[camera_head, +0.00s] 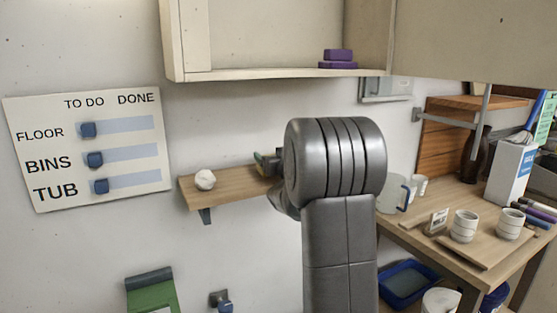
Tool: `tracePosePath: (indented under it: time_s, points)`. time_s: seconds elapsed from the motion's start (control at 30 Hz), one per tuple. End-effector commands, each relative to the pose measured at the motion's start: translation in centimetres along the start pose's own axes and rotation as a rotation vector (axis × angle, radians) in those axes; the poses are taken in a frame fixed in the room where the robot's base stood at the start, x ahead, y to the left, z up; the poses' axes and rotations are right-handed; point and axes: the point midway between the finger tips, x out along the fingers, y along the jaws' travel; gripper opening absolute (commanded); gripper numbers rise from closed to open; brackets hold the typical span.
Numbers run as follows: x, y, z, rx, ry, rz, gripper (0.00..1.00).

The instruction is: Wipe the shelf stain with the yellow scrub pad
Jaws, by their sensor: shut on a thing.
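The small wooden wall shelf (232,190) is in the middle of the view, its right end hidden behind my arm. My gripper (267,161) is at the right part of the shelf, mostly covered by my own grey arm. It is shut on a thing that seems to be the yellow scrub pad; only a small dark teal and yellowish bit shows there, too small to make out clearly. I cannot tell whether the pad touches the shelf top. No stain shows on the visible part of the shelf.
A white ball-like object (205,179) sits on the shelf's left part. A cabinet with purple blocks (338,60) hangs above. A TO DO/DONE board (88,148) is at left. A table (420,238) at right holds cups (464,226) and a pitcher (392,193).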

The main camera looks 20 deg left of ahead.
Motion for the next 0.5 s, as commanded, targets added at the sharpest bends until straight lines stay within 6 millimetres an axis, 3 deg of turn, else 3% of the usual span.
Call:
tracePosePath:
  time_s: [0.5]
  points:
    - [-0.2, -3.7, 0.4, 0.001, 0.0, -0.001, 0.53]
